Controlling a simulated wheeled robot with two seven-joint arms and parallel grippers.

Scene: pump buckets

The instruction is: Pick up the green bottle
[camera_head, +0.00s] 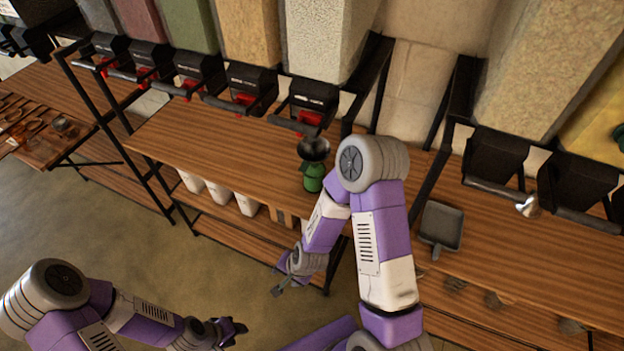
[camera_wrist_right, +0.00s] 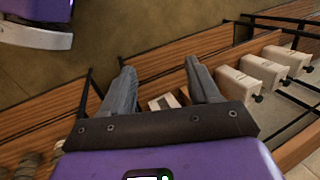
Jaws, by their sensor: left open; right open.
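The green bottle (camera_head: 313,179) stands on the wooden upper shelf in the head view, just left of my right arm's elbow. A dark funnel-like bowl (camera_head: 313,149) shows right above it; I cannot tell whether they touch. My right gripper (camera_head: 279,284) is open and empty, below the bottle in the picture and in front of the shelf edge. Its two fingers also show in the right wrist view (camera_wrist_right: 163,75), apart with nothing between them. My left gripper (camera_head: 238,329) is open and empty over the floor at the bottom. The bottle is not visible in the right wrist view.
The wooden shelf (camera_head: 215,137) has dispensers (camera_head: 249,88) with red parts along its back. White containers (camera_head: 218,193) stand on the level below and show in the wrist view (camera_wrist_right: 262,72). A grey scoop (camera_head: 441,226) lies on the right-hand shelf. Floor is clear at left.

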